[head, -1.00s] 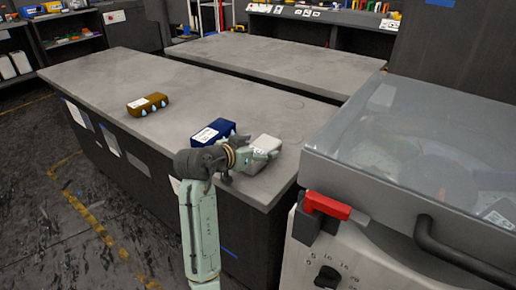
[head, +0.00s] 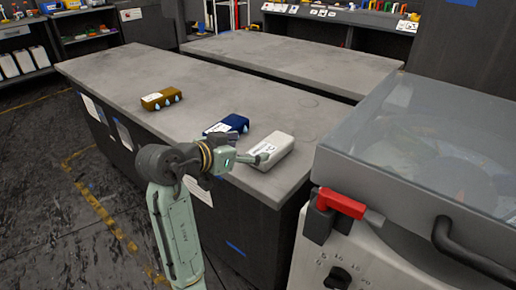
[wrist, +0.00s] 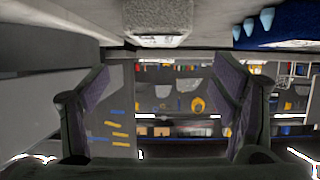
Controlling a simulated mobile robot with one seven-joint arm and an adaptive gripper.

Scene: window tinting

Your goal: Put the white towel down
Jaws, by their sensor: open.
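The white towel (head: 275,149) is a folded, boxy bundle resting on the grey table near its front right edge. My gripper (head: 256,159) is at its near left side, over the table edge. In the wrist view my gripper (wrist: 165,85) has its fingers spread wide with nothing between them. There the white towel (wrist: 155,32) shows at the top centre with its white label, beyond the fingers and outside their gap. In the head view one fingertip overlaps the towel's near side; I cannot tell whether they touch.
A blue bundle (head: 229,124) lies just left of the white towel, and it also shows in the wrist view (wrist: 285,22). A brown bundle (head: 161,98) lies farther left on the grey table (head: 200,75). A machine with a red handle (head: 340,203) stands close at the right.

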